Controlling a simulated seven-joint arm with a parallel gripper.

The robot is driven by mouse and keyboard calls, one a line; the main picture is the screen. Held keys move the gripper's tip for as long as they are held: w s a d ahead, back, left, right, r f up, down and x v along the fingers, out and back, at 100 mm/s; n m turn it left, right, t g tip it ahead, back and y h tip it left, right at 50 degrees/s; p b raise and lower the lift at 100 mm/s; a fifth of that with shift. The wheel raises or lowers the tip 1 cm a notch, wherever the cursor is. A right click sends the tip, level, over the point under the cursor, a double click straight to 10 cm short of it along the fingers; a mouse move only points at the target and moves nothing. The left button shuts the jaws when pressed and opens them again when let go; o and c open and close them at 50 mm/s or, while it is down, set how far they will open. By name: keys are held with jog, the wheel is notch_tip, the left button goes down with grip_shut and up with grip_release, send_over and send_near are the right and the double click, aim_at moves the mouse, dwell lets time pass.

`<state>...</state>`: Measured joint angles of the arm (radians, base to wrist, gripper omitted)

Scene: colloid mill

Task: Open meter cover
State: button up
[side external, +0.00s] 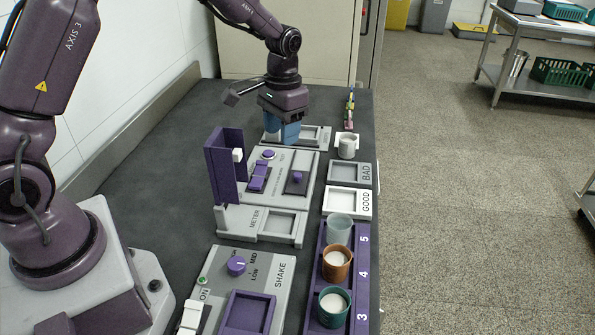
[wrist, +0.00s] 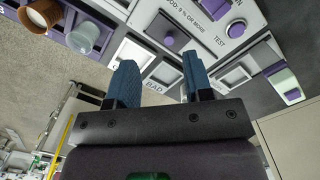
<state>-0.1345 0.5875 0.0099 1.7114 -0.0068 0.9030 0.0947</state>
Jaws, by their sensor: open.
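The grey plate marked METER (side external: 262,223) lies on the bench in the middle of the side external view, with a recessed square window. A tall purple panel (side external: 222,172) stands upright at its left end, with a small white block (side external: 238,155) on its right face. I take this panel to be the meter cover. My gripper (side external: 282,138) is behind the panel, low over a far grey plate, pointing down with blue fingers. In the wrist view its fingers (wrist: 161,82) are apart with nothing held between them.
A control panel (side external: 297,157) with a purple button, switches and knob lies between the gripper and the meter plate. BAD (side external: 366,172) and GOOD (side external: 366,200) trays, a white cup (side external: 347,146) and a purple cup rack (side external: 360,240) are to the right. The bench left of the panel is clear.

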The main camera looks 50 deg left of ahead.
aim_at(297, 174)
jog(key=w, duration=0.5)
jog(key=shift+m+t, duration=0.3)
jog(key=shift+t, duration=0.1)
jog(key=f, duration=0.9)
jog(key=a+f, duration=0.1)
jog(key=f, duration=0.3)
jog(key=shift+s+f, duration=0.25)
jog(key=shift+f, duration=0.15)
